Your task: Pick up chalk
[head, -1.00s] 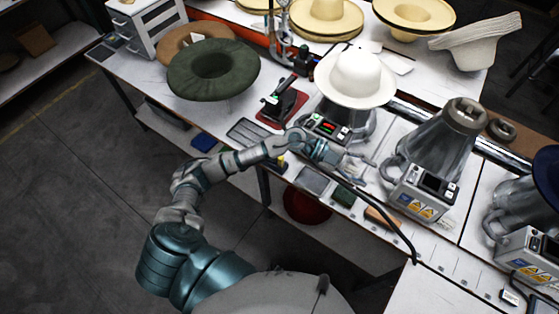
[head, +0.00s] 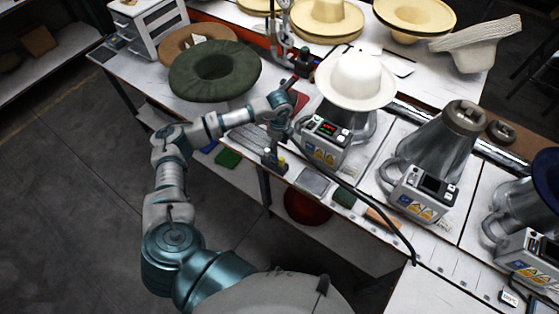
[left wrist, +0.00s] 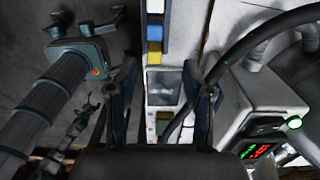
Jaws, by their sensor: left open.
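Small blocks that look like the chalk stand at the table's front edge. In the left wrist view I see a blue piece (left wrist: 154,6), a yellow one (left wrist: 154,29) and a whitish one (left wrist: 154,54) in a row. In the head view a yellow piece (head: 282,163) shows beside the gripper; the others are partly hidden. My left gripper (head: 273,151) points down just above them. Its two fingers (left wrist: 160,85) are spread with nothing between them. What looks like my right gripper (left wrist: 88,22) shows at the upper left of the wrist view, fingers apart, holding nothing visible.
A hat press with a white hat (head: 355,78) and a control box (head: 325,140) stands close right of the left gripper. A black cable (head: 375,215) runs along the front. A green felt hat (head: 213,70) lies behind the arm. A grey tray (head: 312,181) lies near the edge.

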